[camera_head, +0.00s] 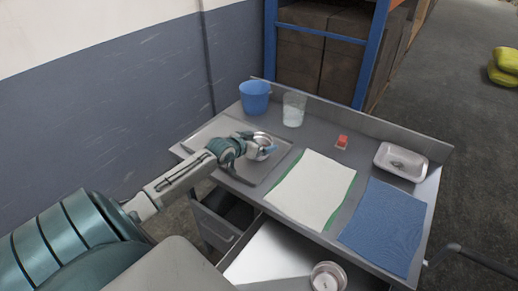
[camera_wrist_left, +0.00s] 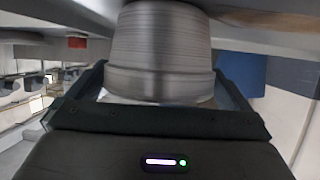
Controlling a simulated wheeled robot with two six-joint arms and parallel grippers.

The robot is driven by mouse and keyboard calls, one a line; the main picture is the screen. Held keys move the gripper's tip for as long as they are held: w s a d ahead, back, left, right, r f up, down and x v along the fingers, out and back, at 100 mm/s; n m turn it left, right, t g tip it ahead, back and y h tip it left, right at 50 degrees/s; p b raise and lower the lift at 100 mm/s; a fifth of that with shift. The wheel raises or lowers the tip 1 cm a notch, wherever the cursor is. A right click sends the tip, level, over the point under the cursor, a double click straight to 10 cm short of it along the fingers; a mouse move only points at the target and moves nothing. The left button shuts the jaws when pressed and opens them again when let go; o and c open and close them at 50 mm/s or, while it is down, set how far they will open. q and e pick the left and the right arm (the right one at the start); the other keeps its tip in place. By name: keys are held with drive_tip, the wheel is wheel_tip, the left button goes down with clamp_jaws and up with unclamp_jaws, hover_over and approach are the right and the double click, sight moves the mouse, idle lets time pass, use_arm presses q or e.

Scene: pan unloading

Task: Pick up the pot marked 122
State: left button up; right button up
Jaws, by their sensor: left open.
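A metal pot (camera_head: 262,139) stands on a grey tray (camera_head: 212,132) at the left of the bench. In the left wrist view the pot (camera_wrist_left: 157,50) fills the middle, a ribbed silver body with a wider band. No number can be read on it. My left gripper (camera_head: 258,151) is open at the pot, with its fingers on either side of it in the wrist view. I cannot tell whether they touch it. A second round metal container (camera_head: 328,277) sits low at the front, also with no readable mark. My right gripper is not in view.
A blue bucket (camera_head: 255,97) and a clear beaker (camera_head: 294,109) stand at the back. A small red block (camera_head: 342,142), a white tray (camera_head: 400,161), a white green-edged mat (camera_head: 312,189) and a blue cloth (camera_head: 385,225) lie to the right. A raised rim edges the bench's back.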

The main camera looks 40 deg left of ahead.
use_arm(q)
drive_tip(key=c, duration=0.7)
drive_tip(key=shift+c, duration=0.2)
